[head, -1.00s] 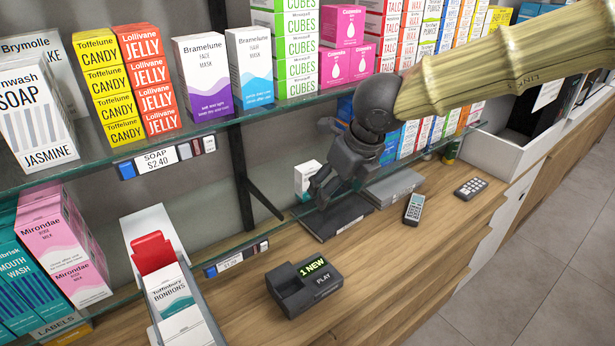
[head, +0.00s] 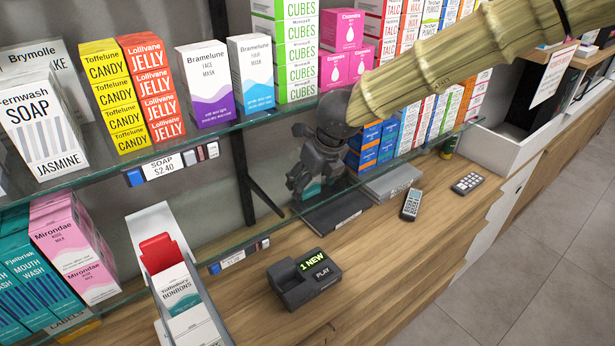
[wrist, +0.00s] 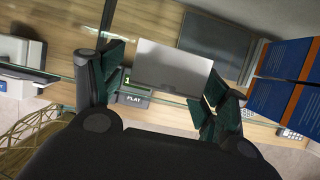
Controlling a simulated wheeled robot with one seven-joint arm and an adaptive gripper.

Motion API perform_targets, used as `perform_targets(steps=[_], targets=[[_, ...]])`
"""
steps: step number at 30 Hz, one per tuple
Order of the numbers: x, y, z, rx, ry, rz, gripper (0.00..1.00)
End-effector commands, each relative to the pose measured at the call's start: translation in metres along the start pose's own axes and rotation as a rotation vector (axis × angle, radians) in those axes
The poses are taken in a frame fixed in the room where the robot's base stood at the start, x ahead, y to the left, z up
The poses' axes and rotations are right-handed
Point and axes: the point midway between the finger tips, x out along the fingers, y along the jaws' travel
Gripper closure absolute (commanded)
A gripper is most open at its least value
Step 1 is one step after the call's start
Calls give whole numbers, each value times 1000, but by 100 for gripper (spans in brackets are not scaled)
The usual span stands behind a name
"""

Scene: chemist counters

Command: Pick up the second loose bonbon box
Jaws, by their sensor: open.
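In the head view a small white and teal box (head: 312,190) stands at the back of the counter, mostly hidden behind my gripper (head: 300,186). In the wrist view a pale box (wrist: 173,66) with a blank face lies between and just beyond the two fingertips. My gripper (wrist: 160,100) is open, with one finger on each side of that box. I cannot tell whether either finger touches it. More bonbon boxes, labelled Toffebury Bonbons (head: 178,290), lie in a grey dispenser with a red block at lower left.
The glass shelf (head: 230,122) with stacked cartons runs above and beside my gripper. Dark flat cases (head: 335,212) lie below it. A black device reading 1 NEW (head: 305,280), a remote (head: 411,204) and a keypad (head: 468,183) sit on the counter. The wooden front is mostly clear.

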Motion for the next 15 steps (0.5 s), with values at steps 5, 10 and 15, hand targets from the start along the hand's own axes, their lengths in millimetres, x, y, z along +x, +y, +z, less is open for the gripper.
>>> perform_targets(steps=[5, 10, 15], targets=[[7, 0, 0, 0, 0, -1, 26], [8, 0, 0, 1, 0, 0, 26], [7, 0, 0, 0, 0, 0, 51]])
